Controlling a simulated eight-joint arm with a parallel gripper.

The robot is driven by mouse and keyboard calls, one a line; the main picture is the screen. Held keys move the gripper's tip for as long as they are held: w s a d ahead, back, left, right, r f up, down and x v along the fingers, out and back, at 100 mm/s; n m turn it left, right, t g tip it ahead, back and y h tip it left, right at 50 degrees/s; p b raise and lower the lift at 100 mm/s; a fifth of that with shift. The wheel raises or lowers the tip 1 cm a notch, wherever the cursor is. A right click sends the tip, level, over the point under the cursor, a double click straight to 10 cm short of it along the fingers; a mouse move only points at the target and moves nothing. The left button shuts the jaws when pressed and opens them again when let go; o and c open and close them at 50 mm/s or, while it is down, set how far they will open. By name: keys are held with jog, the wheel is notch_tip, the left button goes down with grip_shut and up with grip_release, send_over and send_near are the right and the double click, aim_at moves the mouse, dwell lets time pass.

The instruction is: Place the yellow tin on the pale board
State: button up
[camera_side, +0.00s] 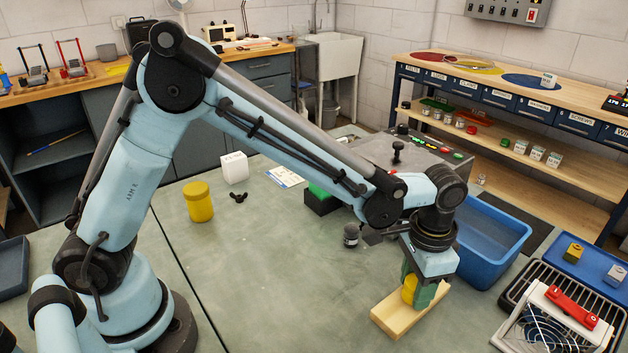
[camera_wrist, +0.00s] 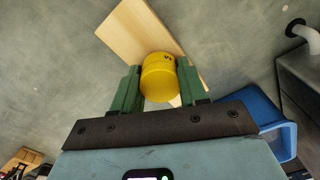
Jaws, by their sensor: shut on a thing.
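The yellow tin (camera_side: 409,289) is between the green fingers of my gripper (camera_side: 417,291), which are shut on it. In the wrist view the yellow tin (camera_wrist: 158,78) sits between both fingers, with dark marking near its top edge. The pale board (camera_side: 388,318) lies on the bench directly under my gripper. In the wrist view the board (camera_wrist: 128,35) extends beyond and behind the tin. The tin is over or on the board; I cannot tell whether its base touches. The near finger hides part of the tin in the side view.
A larger yellow jar (camera_side: 198,203) stands at left on the bench beside a white block (camera_side: 234,168). A blue bin (camera_side: 490,238) is right behind my gripper. A dark grey knob-like item (camera_side: 351,236) stands left of it. A wire rack (camera_side: 560,300) is at right. The front middle bench is clear.

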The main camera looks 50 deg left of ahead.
jog(key=shift+f, duration=0.1)
jog(key=o, duration=1.1)
jog(key=shift+c, duration=0.2)
notch_tip(320, 180, up, 12)
jog(key=s+a+n+t, duration=0.2)
jog(key=s+a, duration=0.3)
jog(key=a, duration=0.5)
jog(key=s+a+n+t, duration=0.3)
jog(key=s+a+t, duration=0.2)
jog(key=a, duration=0.5)
jog(key=shift+s+f, duration=0.3)
